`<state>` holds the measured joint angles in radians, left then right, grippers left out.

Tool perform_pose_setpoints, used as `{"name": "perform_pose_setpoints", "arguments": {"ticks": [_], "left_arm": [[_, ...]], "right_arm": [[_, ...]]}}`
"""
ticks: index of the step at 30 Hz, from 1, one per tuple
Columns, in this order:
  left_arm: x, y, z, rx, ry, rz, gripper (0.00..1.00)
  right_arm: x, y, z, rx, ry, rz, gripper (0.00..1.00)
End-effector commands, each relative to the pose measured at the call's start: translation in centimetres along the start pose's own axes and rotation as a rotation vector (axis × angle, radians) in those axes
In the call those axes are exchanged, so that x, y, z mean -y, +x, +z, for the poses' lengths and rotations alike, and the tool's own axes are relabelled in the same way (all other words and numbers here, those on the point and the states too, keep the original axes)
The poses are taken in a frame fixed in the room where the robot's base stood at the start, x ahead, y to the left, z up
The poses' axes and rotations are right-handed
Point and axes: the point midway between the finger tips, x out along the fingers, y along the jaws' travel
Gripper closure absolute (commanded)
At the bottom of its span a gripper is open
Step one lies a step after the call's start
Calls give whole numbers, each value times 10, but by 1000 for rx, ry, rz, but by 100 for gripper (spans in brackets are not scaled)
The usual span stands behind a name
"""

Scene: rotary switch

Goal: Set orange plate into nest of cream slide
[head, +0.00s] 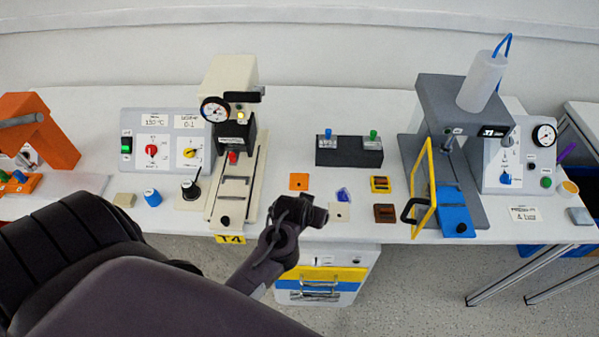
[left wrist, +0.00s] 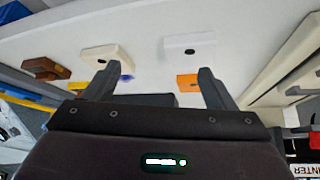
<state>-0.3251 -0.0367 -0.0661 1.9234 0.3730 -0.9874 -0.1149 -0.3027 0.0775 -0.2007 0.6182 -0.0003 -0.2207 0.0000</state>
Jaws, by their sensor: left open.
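The orange plate (head: 299,181) lies flat on the table, right of the cream slide (head: 232,197), and has a small mark at its middle. The slide runs out from under the cream press, with dark-edged recesses along it; which is the nest I cannot tell. My left gripper (head: 306,212) is over the table, in front of the orange plate in the head view. In the left wrist view its fingers (left wrist: 155,78) are spread with nothing between them, and the orange plate (left wrist: 187,83) shows beside the right finger. My right gripper is not in view.
A white plate (left wrist: 192,44) shows in the left wrist view. A black button box (head: 348,152) stands behind.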

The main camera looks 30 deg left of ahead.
Motion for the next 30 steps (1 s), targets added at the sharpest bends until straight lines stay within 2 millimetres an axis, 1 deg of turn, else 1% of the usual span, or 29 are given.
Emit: {"name": "perform_pose_setpoints", "arguments": {"ticks": [1,2,3,6,9,17,20,24,27,30], "left_arm": [[5,2,-15,-38,-50,-25,22],[9,5,-21,-58,-75,-44,22],[14,7,-32,-89,-114,-70,22],[29,11,-50,-148,-195,-141,22],[39,14,-58,-181,-239,-190,22],[50,39,-65,-191,-251,-208,22],[54,47,-68,-189,-250,-208,22],[62,65,-73,-189,-251,-207,22],[64,78,-74,-189,-250,-206,22],[66,85,-75,-189,-250,-205,22]], "right_arm": [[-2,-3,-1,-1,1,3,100],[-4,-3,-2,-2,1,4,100],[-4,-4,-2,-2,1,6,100],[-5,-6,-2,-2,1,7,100],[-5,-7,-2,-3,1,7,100],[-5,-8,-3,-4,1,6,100],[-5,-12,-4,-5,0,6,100],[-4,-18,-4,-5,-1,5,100],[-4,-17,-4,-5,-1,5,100],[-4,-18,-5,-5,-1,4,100]]}}
